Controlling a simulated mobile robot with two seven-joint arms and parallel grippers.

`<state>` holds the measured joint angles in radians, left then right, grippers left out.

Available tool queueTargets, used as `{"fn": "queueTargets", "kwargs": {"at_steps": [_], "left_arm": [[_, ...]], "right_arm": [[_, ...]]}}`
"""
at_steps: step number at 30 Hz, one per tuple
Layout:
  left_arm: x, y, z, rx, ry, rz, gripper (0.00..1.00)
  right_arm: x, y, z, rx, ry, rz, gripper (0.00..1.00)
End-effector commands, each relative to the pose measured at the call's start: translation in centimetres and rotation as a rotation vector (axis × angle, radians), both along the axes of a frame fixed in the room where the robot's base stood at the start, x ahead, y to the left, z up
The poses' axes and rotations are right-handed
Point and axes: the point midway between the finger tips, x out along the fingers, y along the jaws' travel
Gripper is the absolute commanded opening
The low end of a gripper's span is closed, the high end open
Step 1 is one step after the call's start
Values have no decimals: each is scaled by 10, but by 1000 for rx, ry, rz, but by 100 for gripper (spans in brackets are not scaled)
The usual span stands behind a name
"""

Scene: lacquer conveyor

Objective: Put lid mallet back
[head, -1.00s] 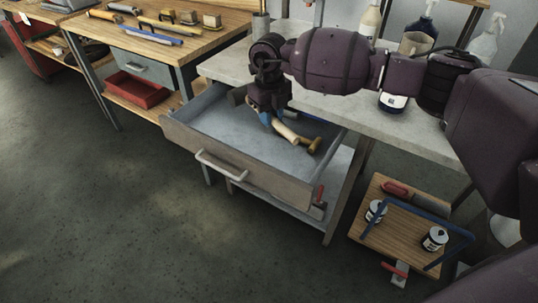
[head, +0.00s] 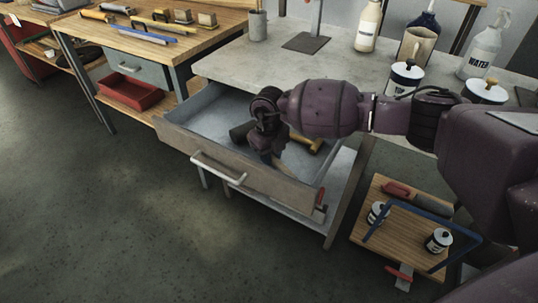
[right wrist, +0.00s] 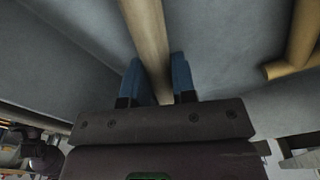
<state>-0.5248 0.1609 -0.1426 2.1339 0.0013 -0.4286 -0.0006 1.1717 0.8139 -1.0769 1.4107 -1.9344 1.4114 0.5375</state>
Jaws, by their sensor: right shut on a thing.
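My right gripper (head: 272,154) is down inside the open drawer (head: 178,137). In the right wrist view its two blue fingers (right wrist: 157,84) are shut on a pale wooden handle (right wrist: 146,32), which I take to be the lid mallet's. A dark, blocky end (head: 240,132) shows beside the gripper in the head view, likely the mallet's head; my wrist hides how it joins the handle. A second, yellowish wooden tool (head: 305,145) lies in the drawer to the right, also in the right wrist view (right wrist: 296,45). My left gripper is not in view.
The drawer front with its handle (head: 218,169) faces the floor. Above is a grey bench (head: 235,66) with a cup, bottles, a jug and cans (head: 405,76). A wooden cart (head: 398,222) with cans stands at lower right. A tool bench (head: 200,37) is at left.

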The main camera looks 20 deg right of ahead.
Motion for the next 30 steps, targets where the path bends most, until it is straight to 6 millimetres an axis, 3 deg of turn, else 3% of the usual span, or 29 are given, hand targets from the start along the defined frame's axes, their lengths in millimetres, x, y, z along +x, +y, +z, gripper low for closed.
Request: {"fn": "queueTargets", "kwargs": {"at_steps": [14, 15, 19, 30], "left_arm": [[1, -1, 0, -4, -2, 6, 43], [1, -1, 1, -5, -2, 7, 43], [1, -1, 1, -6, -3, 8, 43], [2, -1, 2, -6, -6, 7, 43]], "right_arm": [[1, 0, -6, 0, -4, 1, 0], [1, 0, -6, 0, -3, 1, 31], [0, 0, -6, 0, -3, 1, 50], [1, 0, 0, 0, -5, 0, 50]]}}
